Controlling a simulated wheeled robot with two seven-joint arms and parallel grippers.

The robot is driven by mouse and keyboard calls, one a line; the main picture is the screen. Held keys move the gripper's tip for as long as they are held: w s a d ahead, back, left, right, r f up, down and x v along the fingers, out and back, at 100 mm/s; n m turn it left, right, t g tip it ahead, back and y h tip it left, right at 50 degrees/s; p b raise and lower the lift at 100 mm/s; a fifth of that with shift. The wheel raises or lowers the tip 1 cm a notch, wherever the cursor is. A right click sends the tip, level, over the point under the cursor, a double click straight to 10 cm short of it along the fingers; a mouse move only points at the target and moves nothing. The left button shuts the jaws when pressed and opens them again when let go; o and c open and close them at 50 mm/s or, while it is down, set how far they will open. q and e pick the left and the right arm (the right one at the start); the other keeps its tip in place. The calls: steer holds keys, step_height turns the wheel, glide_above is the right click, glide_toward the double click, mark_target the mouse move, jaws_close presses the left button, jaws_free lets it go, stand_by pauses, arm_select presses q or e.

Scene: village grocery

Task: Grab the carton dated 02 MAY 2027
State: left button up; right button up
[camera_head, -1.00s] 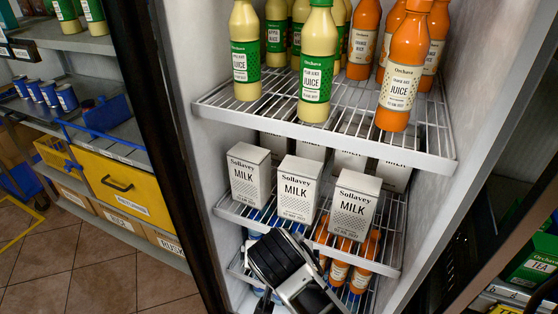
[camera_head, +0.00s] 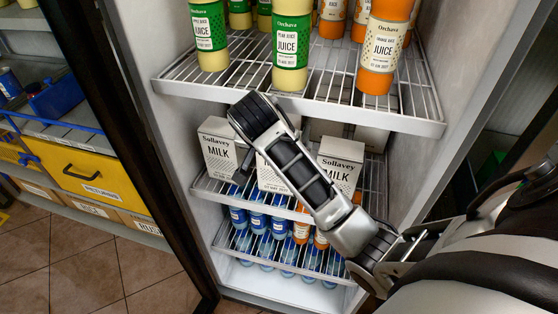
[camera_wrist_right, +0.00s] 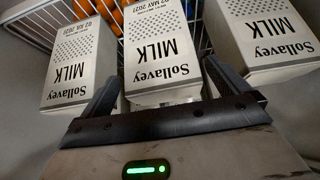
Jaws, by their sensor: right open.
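Three white Sollavey milk cartons stand in the front row of the fridge's middle shelf. The middle carton (camera_wrist_right: 157,50) appears upside down in the right wrist view, and its date appears to read 02 MAY 2027. In the head view the middle carton (camera_head: 268,174) is mostly hidden behind my right arm. The left carton (camera_head: 216,150) and right carton (camera_head: 342,165) flank it. My right gripper (camera_wrist_right: 160,75) is open, one finger on each side of the middle carton's near end. Whether the fingers touch it cannot be told. My left gripper is not in view.
The wire shelf above (camera_head: 305,98) holds juice bottles and lies close above my right arm. More cartons stand behind the front row. Blue bottles (camera_head: 257,222) and orange bottles stand below. The fridge's side walls bound the space. The gaps between front cartons are narrow.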

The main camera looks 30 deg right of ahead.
steer(key=x, duration=0.5)
steer(key=shift+w+d, duration=0.1)
steer(key=c, duration=1.5)
steer(key=shift+w+r, duration=0.1)
steer(key=shift+c, duration=0.6)
